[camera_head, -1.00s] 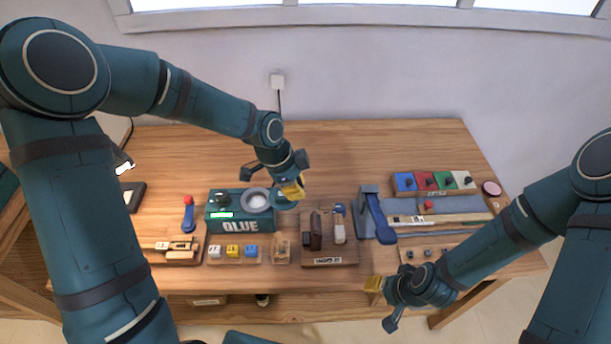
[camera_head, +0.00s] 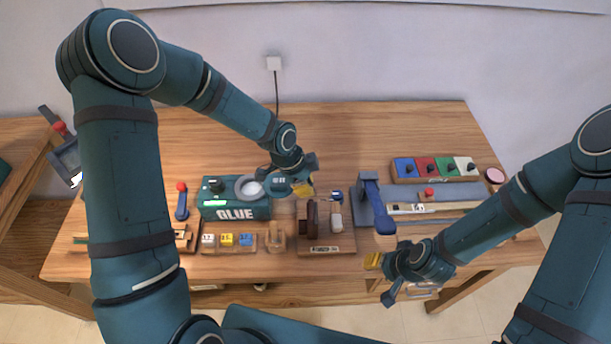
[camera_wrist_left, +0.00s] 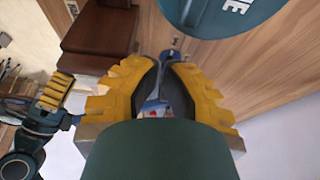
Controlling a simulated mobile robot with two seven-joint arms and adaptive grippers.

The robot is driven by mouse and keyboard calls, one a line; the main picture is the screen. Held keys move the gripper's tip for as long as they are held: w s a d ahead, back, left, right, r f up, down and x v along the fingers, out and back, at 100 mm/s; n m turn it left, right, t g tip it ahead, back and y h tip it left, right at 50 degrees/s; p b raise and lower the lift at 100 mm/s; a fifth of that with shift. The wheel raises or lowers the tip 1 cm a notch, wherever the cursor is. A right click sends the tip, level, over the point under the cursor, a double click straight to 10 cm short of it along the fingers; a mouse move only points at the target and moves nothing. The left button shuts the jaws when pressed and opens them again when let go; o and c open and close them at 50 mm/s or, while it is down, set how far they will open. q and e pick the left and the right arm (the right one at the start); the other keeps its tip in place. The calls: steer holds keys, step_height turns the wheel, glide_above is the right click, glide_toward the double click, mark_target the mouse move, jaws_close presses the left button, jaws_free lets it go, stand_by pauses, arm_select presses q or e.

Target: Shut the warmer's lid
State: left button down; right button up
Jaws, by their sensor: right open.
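The glue warmer (camera_head: 235,211) is a teal box marked GLUE with a green display, left of the table's middle. Its round pot opening (camera_head: 249,188) is uncovered. The teal round lid (camera_head: 279,183) is at the right of the opening, its pale lettering showing; its exact tilt is hard to tell. The lid also shows at the top of the left wrist view (camera_wrist_left: 220,12). My left gripper (camera_head: 303,189) is beside the lid's right edge, its yellow fingers close together with nothing seen held; contact is unclear. My right gripper (camera_head: 380,278) is open and empty at the table's front edge.
A wooden stand with brown and white pieces (camera_head: 326,249) is right of the warmer. A blue-handled lever (camera_head: 378,207) stands further right. Numbered blocks (camera_head: 227,240) sit in front of the warmer. The table behind my left gripper is clear.

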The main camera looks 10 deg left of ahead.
mark_target(267, 192)
arm_select(q)
steer(key=a, duration=0.3)
steer(key=shift+s+r, duration=0.1)
steer(key=shift+s, duration=0.25)
steer(key=a, duration=0.2)
steer(key=s+a+p, duration=0.1)
steer(key=a, duration=0.2)
steer(key=s+a+p, duration=0.1)
steer(key=a, duration=0.1)
steer(key=shift+s+a+r, duration=0.1)
steer(key=shift+a, duration=0.1)
steer(key=shift+s+a, duration=0.1)
steer(key=shift+a, duration=0.25)
